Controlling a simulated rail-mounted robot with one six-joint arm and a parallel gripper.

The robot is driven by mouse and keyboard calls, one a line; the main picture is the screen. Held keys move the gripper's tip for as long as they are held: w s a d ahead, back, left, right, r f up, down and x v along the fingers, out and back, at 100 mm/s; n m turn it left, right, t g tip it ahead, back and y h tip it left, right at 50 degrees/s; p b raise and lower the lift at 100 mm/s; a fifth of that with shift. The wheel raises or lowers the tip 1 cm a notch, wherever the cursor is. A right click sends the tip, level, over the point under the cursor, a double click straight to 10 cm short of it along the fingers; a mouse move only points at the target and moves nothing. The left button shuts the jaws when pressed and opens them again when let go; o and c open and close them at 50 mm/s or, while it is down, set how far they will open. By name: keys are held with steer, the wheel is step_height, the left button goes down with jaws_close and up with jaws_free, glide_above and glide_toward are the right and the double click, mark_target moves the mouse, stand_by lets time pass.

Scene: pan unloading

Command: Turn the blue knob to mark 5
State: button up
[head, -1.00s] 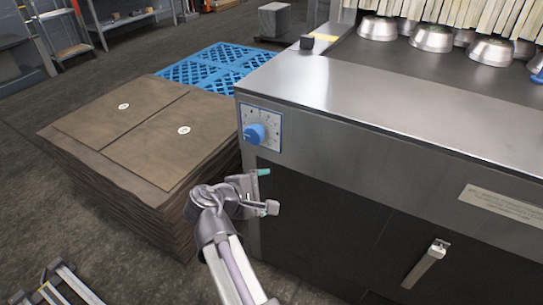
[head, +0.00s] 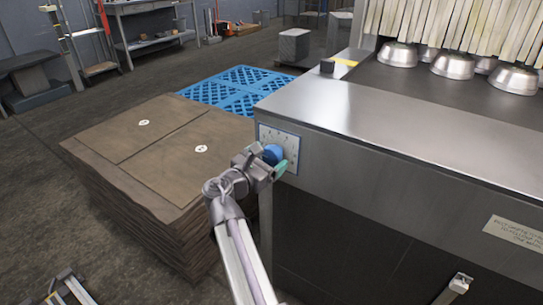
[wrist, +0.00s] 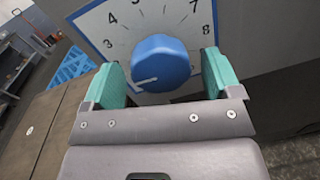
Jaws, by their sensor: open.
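The blue knob (wrist: 161,60) sits on a white dial plate with a blue border (wrist: 103,31), on the front of the steel machine. It also shows in the head view (head: 273,154). Its white pointer line faces lower left in the wrist view, below mark 3 and away from mark 5 at the top. My gripper (wrist: 162,80) is open, with one teal finger on each side of the knob. A gap shows between the knob and each finger. In the head view my gripper (head: 268,166) is at the dial and partly covers it.
The steel machine (head: 370,115) fills the right, with metal pans (head: 452,66) on its belt. A stack of brown sheets (head: 160,140) stands close to the left of my arm. A blue pallet (head: 235,88) lies behind it.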

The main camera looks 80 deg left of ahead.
steer(key=shift+x, duration=0.8)
steer(key=shift+c, duration=0.4)
steer(key=c, duration=0.8)
steer(key=shift+c, duration=0.2)
steer(key=shift+m, duration=0.3)
